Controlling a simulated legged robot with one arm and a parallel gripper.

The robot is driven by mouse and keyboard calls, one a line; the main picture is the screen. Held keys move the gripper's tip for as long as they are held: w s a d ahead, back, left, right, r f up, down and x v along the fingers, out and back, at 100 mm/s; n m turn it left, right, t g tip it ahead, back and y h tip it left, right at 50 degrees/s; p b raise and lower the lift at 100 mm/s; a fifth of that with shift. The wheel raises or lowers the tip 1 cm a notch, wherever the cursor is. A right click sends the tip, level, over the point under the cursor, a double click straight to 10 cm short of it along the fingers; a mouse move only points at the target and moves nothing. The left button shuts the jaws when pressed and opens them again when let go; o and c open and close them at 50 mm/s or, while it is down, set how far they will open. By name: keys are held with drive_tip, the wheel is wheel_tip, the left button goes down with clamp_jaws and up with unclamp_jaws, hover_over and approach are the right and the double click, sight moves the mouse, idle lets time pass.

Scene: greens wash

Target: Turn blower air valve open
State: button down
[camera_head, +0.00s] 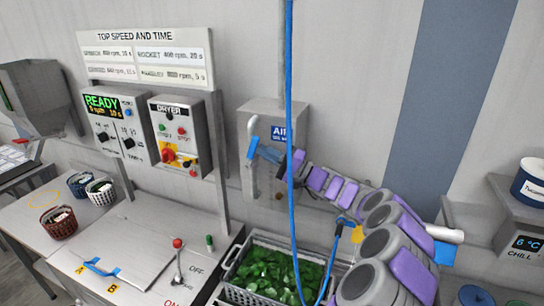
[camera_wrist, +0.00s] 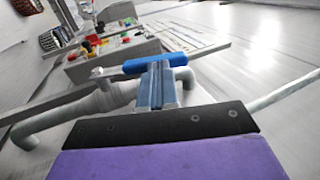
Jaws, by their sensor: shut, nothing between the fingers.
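The blower air valve has a blue lever handle (camera_head: 253,147) on a grey pipe (camera_head: 252,128) beside the wall box with the blue AIR sign (camera_head: 281,133). In the wrist view, the blue handle (camera_wrist: 140,67) lies crosswise just beyond my fingertips, with the grey pipe (camera_wrist: 85,105) running behind and to the left. My gripper (camera_head: 268,154) reaches in from the right, close to the handle. In the wrist view my gripper (camera_wrist: 157,72) is shut and empty, its tips overlapping the handle's middle; I cannot tell whether they touch.
A blue hose (camera_head: 290,60) hangs in front of my arm. Left are the dryer panel (camera_head: 178,135) and the READY panel (camera_head: 118,130). Below is a crate of greens (camera_head: 270,270) and a counter (camera_head: 150,220) with a red-knobbed lever (camera_head: 178,262). A shelf (camera_head: 510,205) stands right.

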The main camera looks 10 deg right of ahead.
drive_tip(key=a+r+g+h+p, duration=0.1)
drive_tip(key=w+g+h+p, duration=0.1)
drive_tip(key=shift+w+a+r+h, duration=0.1)
drive_tip(key=shift+a+r+h, duration=0.25)
drive_tip(key=shift+a+h, duration=0.05)
idle(0.3)
